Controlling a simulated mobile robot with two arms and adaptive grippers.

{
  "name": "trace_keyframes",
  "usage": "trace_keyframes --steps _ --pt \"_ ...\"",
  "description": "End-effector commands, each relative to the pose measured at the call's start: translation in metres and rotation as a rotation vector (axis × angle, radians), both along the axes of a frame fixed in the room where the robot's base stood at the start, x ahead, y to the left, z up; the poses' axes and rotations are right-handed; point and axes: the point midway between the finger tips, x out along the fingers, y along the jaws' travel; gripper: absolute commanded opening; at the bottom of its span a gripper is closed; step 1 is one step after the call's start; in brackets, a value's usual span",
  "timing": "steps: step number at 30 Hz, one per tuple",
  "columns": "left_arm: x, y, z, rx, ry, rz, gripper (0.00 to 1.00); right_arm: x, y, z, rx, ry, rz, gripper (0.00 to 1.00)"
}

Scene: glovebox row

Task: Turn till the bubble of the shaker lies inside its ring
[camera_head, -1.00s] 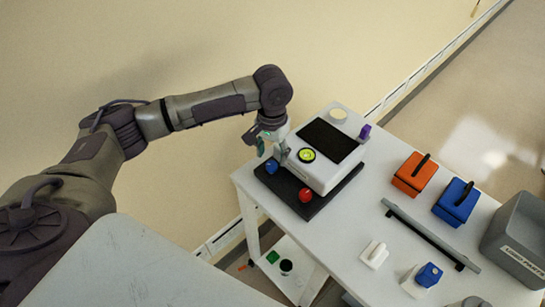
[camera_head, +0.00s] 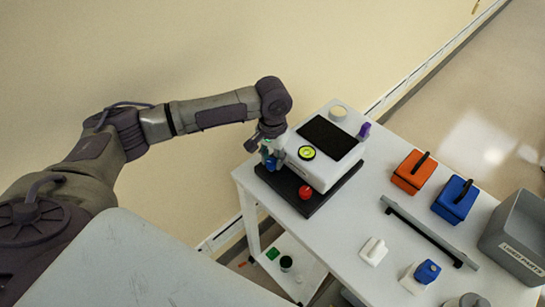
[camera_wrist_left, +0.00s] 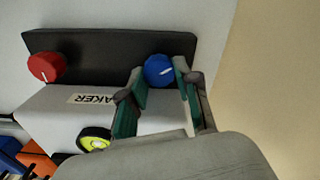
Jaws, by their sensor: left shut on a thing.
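The shaker (camera_head: 322,178) is a white box with a dark top panel, standing on a black base plate (camera_head: 318,205). Its round yellow-green bubble level (camera_head: 306,152) sits on the near top corner; it is partly cut off by my gripper in the wrist view (camera_wrist_left: 92,140). Where the bubble lies against its ring is too small to tell. A red knob (camera_head: 306,192) and a blue knob (camera_wrist_left: 158,70) with white marks are at the base plate's front. My left gripper (camera_head: 269,160) is shut on the blue knob, one finger on each side. My right gripper is out of view.
The white table also holds an orange case (camera_head: 414,172), a blue case (camera_head: 455,199), a grey bar (camera_head: 430,231) and a grey labelled bin (camera_head: 518,235). A purple item (camera_head: 364,131) stands behind the shaker. The wall is close at the left.

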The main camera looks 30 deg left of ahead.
Motion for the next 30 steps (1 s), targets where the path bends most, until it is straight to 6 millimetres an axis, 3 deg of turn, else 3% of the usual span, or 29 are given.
trace_keyframes --steps 11,30 --pt "0.000 0.000 0.004 0.000 0.000 -0.087 0.00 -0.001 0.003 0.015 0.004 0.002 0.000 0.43" --pt "0.000 -0.003 0.004 -0.001 0.000 -0.638 0.00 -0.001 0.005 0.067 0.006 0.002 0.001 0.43"
